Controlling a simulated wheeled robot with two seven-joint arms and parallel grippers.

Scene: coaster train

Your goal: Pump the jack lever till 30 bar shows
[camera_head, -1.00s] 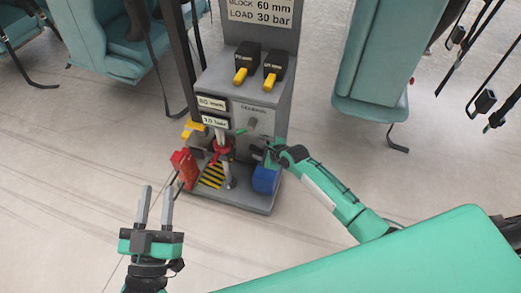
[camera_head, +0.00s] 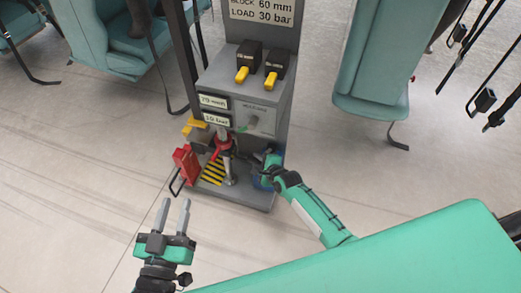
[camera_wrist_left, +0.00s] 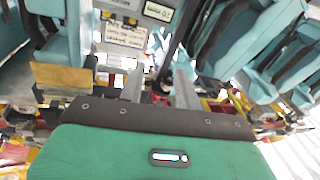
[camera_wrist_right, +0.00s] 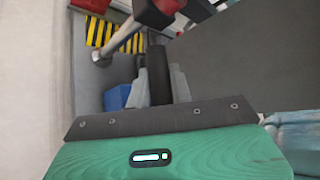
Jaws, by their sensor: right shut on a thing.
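The jack stand (camera_head: 262,112) is a grey post on a base plate, with two small readouts. The upper readout (camera_head: 214,101) seems to show 70 mm. The lower readout (camera_head: 216,119) seems to show 10 bar, but its digits are blurred. My right gripper (camera_head: 268,160) is low at the stand's right side. In the right wrist view it is shut on the black grip of the jack lever (camera_wrist_right: 158,62). My left gripper (camera_head: 175,203) is open and empty, in front of the stand and apart from it.
A sign (camera_head: 262,11) above the stand reads block 60 mm, load 30 bar. Two black units with yellow handles (camera_head: 272,80) sit on top. A red block (camera_head: 185,163) stands at the base's left, near yellow-black stripes (camera_head: 213,173).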

